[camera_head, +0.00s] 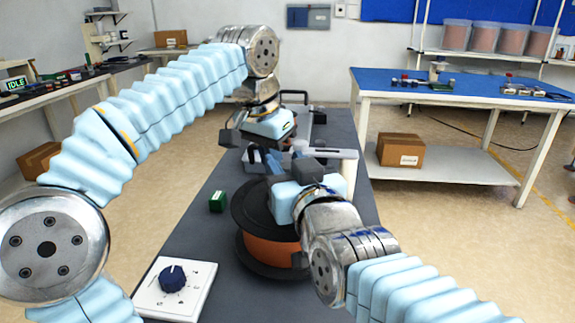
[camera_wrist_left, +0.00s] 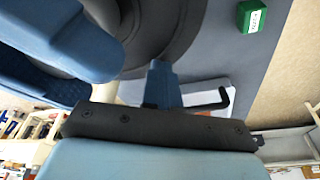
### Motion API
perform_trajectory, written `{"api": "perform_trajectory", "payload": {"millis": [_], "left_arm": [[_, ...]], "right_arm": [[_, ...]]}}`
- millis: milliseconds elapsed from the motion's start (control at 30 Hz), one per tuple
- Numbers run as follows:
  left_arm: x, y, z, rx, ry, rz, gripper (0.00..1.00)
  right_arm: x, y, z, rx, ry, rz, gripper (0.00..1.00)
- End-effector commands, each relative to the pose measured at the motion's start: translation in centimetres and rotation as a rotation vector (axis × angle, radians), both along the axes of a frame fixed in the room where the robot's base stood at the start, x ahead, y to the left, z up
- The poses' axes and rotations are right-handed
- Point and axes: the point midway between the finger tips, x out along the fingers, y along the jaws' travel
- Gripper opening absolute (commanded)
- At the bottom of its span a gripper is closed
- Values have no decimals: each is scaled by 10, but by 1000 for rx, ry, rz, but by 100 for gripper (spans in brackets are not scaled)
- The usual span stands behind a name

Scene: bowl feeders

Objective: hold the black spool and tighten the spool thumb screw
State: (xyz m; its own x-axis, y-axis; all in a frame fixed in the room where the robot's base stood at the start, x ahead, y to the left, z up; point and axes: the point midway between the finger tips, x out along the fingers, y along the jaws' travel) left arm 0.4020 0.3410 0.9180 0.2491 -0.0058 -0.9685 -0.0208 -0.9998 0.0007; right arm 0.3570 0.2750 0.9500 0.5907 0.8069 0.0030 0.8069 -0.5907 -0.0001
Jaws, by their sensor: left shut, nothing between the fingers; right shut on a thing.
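The black spool (camera_head: 250,222), wound with orange material, lies on the dark bench. Its dark flange also fills the top of the left wrist view (camera_wrist_left: 183,35). My right gripper (camera_head: 299,170) is over the spool's far right side, shut on the spool; its wrist hides the contact. My left gripper (camera_head: 272,160) is beyond the spool, pointing down, shut and empty. Its blue fingers (camera_wrist_left: 161,85) show together near the flange in the left wrist view. I cannot make out the spool thumb screw; a black hooked handle (camera_wrist_left: 210,101) shows beside the fingers.
A green box (camera_head: 217,201) stands left of the spool. A white panel with a blue knob (camera_head: 173,278) is at the near left. A white bracket (camera_head: 335,154) rises right of the grippers. A blue-topped table (camera_head: 450,92) stands apart at right.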

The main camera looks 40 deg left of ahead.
Motion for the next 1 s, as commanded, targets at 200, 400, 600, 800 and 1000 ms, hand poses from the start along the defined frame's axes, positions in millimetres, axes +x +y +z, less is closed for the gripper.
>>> {"api": "perform_trajectory", "payload": {"millis": [200,400,600,800,1000], "left_arm": [[0,-1,-5,0,14,-1,0],[0,0,-5,1,13,0,0],[0,0,-5,2,13,0,0],[0,0,-5,1,14,0,0],[-1,0,-5,1,14,0,0]], "right_arm": [[-2,0,-2,-2,2,-10,8],[-2,0,-3,-3,2,-10,8],[-1,0,-3,-3,2,-11,57],[-1,0,-2,-2,2,-12,57],[-6,-7,-1,-2,1,-11,57]]}}
